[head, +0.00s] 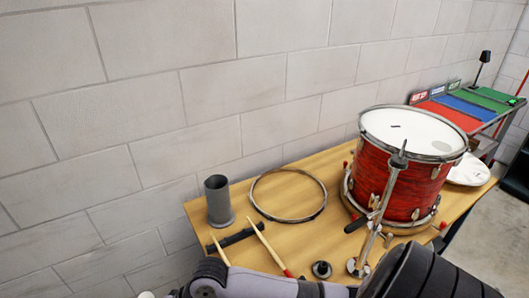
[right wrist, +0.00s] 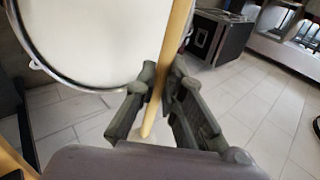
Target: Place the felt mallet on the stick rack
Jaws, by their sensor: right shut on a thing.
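In the right wrist view my right gripper (right wrist: 155,120) is shut on a pale wooden stick (right wrist: 178,38), which looks like the handle of the felt mallet. The stick runs from the top edge down between the fingers, its rounded lower end just below them. In the head view a low dark bar that looks like the stick rack (head: 238,236) lies at the table's near left. Two wooden sticks (head: 266,246) show at it, one with a red end. My left gripper is in neither view.
A red drum (head: 400,180) stands at the table's (head: 312,166) right, with a metal stand (head: 380,208) in front. A grey cup (head: 218,203) and a metal hoop (head: 290,218) are behind the rack. In the wrist view, a drumhead (right wrist: 95,45) is close to the left of the fingers.

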